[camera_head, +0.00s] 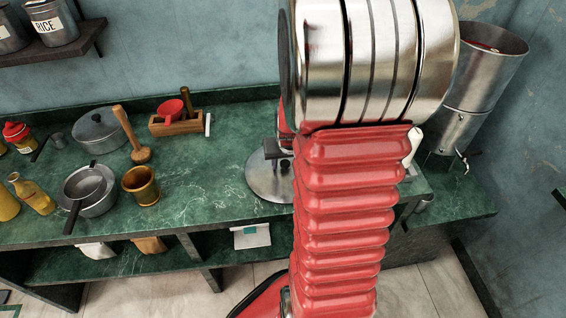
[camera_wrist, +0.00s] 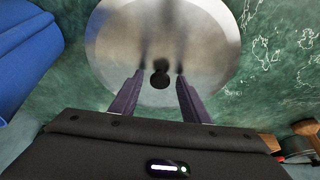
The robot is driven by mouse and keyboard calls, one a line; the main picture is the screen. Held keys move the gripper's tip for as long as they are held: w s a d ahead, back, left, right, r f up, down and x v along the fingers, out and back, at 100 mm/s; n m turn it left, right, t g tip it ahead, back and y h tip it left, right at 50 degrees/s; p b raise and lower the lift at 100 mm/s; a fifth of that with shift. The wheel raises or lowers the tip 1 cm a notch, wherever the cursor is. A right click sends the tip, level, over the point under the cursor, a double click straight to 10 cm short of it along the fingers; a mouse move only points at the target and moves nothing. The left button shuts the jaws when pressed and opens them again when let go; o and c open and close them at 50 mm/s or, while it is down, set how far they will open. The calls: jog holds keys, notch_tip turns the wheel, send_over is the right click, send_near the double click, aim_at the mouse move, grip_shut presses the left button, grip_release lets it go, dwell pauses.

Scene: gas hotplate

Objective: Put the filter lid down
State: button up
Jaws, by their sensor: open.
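The filter lid is a round, shiny metal disc (camera_head: 262,180) with a small dark knob. It appears to lie flat on the green counter, partly hidden behind my red arm. In the wrist view the lid (camera_wrist: 205,40) fills the upper middle, knob facing me. My gripper (camera_wrist: 159,76) is open, its two dark fingers on either side of the knob with a gap on both sides. In the head view only a bit of the gripper shows beside my arm, above the lid. The metal filter (camera_head: 480,90) stands at the right, its top uncovered.
The green counter (camera_head: 225,150) is clear left of the lid. Further left are a brass mortar (camera_head: 141,186), a pestle (camera_head: 141,155), pans (camera_head: 90,190), a lidded pot (camera_head: 98,130) and a wooden box (camera_head: 178,126). A blue object (camera_wrist: 25,50) is at the wrist view's left.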

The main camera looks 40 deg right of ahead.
jog(key=v, duration=1.2)
dwell(0.3)
jog(key=shift+a, duration=0.1)
dwell(0.4)
jog(key=s+a+r+n, duration=0.2)
jog(key=a+r, duration=0.1)
jog(key=a, duration=0.5)
jog(key=s+a+r+n+t+y, duration=0.1)
jog(key=s+a+r+n, duration=0.1)
jog(key=a, duration=0.6)
jog(key=s+a+r+n+t+y, duration=0.1)
jog(key=a+r, duration=0.3)
jog(key=a, duration=0.5)
jog(key=shift+s+r+n, duration=0.25)
jog(key=shift+s+n, duration=0.25)
jog(key=shift+n, duration=0.4)
jog(key=shift+a, duration=0.1)
jog(key=shift+c, duration=0.7)
